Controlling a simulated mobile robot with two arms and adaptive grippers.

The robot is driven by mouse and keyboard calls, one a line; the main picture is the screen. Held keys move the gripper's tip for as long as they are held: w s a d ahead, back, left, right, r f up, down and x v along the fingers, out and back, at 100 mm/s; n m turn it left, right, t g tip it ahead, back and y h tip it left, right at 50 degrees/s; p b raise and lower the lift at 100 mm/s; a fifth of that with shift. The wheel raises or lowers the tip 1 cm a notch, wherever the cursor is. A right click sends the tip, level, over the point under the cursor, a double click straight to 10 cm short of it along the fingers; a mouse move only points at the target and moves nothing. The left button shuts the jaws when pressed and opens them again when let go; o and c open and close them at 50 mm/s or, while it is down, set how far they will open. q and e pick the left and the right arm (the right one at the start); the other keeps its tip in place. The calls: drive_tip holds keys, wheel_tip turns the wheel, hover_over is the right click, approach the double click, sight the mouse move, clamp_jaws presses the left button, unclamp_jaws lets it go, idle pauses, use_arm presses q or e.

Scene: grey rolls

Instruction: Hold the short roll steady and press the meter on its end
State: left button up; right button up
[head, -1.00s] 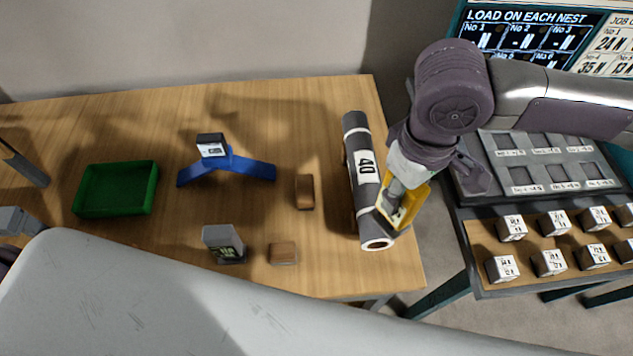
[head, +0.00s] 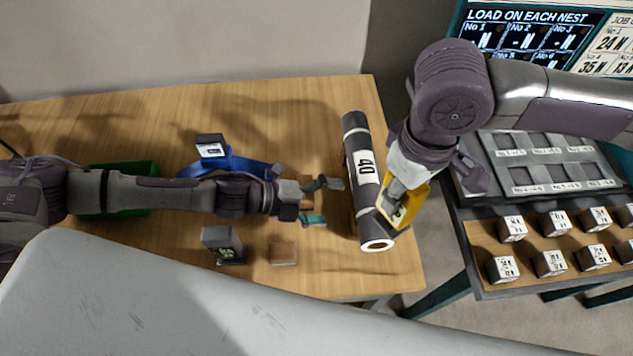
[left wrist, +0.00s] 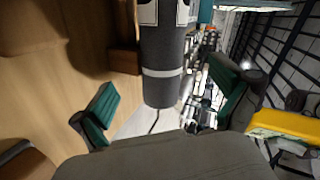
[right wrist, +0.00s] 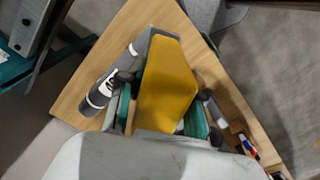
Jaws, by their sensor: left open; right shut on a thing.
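The short roll (head: 357,140) is dark grey with a white label and white bands. It lies along the right side of the table, its white-ringed end toward me. My right gripper (head: 398,200) is shut on the yellow meter (head: 408,208) and holds it beside the roll's near end; I cannot tell whether they touch. The meter fills the middle of the right wrist view (right wrist: 165,85). My left gripper (head: 326,202) is open and empty, just left of the roll's middle. In the left wrist view the roll (left wrist: 160,85) appears between the open fingers.
A blue stand (head: 235,163) with a small display, a green tray (head: 120,165) partly behind my left arm, a grey box with a display (head: 222,245) and a wooden block (head: 283,253) are on the table (head: 290,110). A rack of white cubes (head: 550,262) stands right.

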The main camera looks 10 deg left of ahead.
sight(355, 190)
use_arm(q)
drive_tip(key=w+a+r+m, duration=0.1)
drive_tip(key=w+a+m, duration=0.2)
drive_tip(key=m, duration=0.1)
drive_tip(key=shift+g, duration=0.3)
drive_tip(key=x, duration=1.1)
drive_tip(key=shift+w+d, duration=0.15)
drive_tip(key=shift+d, duration=0.05)
